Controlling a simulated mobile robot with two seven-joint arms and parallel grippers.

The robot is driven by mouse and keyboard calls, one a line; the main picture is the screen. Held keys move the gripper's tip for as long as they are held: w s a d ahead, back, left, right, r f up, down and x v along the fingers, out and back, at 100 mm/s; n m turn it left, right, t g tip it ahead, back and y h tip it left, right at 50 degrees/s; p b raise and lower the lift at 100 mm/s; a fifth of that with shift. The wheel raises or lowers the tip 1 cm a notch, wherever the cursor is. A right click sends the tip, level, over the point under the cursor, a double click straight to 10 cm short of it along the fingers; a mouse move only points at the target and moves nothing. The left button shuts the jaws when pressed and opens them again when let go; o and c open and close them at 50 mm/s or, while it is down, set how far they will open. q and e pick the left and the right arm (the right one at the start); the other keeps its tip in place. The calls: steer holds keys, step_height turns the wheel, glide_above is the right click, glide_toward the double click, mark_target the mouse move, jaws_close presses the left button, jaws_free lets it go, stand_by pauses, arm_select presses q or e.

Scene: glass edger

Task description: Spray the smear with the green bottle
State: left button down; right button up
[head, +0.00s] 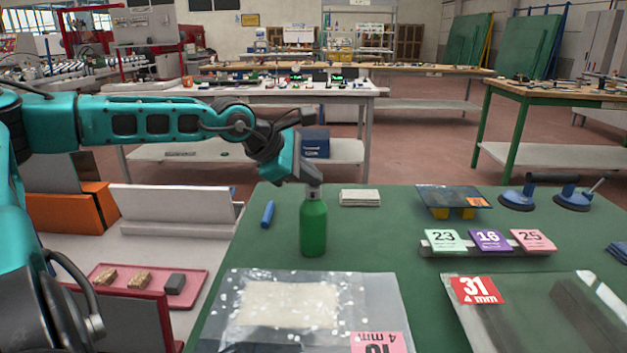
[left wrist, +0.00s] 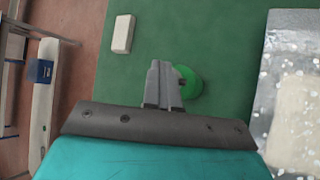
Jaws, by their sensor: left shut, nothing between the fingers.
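The green bottle (head: 313,230) stands upright on the green table top (head: 390,245); its top is hidden by my left gripper (head: 314,187). The bottle also shows as a green disc (left wrist: 190,82) beside the fingers in the left wrist view. My left gripper (left wrist: 163,84) is shut and empty, with its fingertips at the bottle's top; I cannot tell whether they touch it. A pale beige patch (head: 288,303), apparently the smear, lies on a glass pane (head: 385,300) in front of the bottle, with white specks around it. My right gripper is not in view.
Number cards (head: 489,241), a dark pane (head: 452,197) and blue suction cups (head: 516,200) are to the right. Another pane (head: 540,325) lies front right.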

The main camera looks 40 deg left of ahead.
mark_target(307, 188)
arm_select(q)
steer(key=shift+s+a+r+g+p, duration=0.2)
steer(key=shift+r+g+p, duration=0.15)
steer(key=shift+p, duration=0.35)
steer(key=shift+w+r+p, duration=0.1)
steer(key=shift+r+p, duration=0.75)
steer(key=shift+r, duration=1.1)
stand_by(0.6)
